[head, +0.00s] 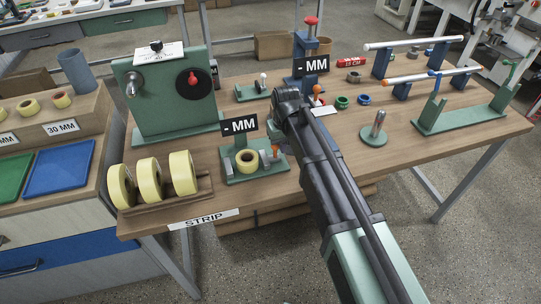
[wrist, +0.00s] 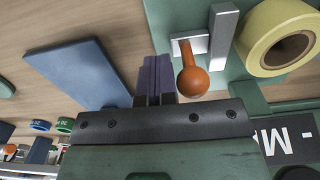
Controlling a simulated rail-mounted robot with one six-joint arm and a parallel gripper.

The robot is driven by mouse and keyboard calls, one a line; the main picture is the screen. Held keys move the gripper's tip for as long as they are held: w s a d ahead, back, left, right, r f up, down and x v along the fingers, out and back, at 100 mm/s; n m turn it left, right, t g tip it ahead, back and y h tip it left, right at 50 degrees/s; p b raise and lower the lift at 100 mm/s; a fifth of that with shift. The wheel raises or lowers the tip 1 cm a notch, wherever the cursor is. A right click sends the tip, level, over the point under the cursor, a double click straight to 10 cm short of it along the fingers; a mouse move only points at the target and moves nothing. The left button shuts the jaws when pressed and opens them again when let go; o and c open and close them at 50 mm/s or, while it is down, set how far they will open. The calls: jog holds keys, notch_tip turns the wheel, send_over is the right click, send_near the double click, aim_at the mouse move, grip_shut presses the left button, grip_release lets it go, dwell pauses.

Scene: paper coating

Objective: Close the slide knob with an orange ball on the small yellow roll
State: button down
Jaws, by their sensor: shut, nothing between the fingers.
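The small yellow roll (head: 247,161) lies in a green fixture (head: 240,180) marked "- MM" on the table; it also shows at the top right of the wrist view (wrist: 262,37). The slide knob with the orange ball (head: 276,149) is on the right of the roll in the head view. In the wrist view the orange ball (wrist: 193,82) is large, joined to a metal block beside an upright grey plate (wrist: 222,38). My gripper (wrist: 153,62) is shut and empty, its fingers left of the ball with a gap. The fingers are hidden in the head view.
Three larger yellow rolls (head: 182,173) stand in a wooden rack at the front left. A green machine with a red knob (head: 193,78) stands behind them. A green round base with a metal post (head: 377,130) is right of my arm. A blue slab (wrist: 82,72) lies left of my fingers.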

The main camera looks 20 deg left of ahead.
jog(key=shift+s+a, duration=0.85)
jog(key=shift+a, duration=0.25)
jog(key=r+p, duration=0.2)
jog(key=shift+w+d+r+p, duration=0.25)
jog(key=shift+d+r+p, duration=0.05)
jog(key=shift+r+p, duration=0.1)
jog(key=shift+w+d+r, duration=0.1)
jog(key=shift+d+r, duration=0.05)
jog(key=shift+r, duration=0.05)
notch_tip(320, 180, up, 11)
jog(key=p, duration=1.1)
jog(key=shift+f, duration=0.1)
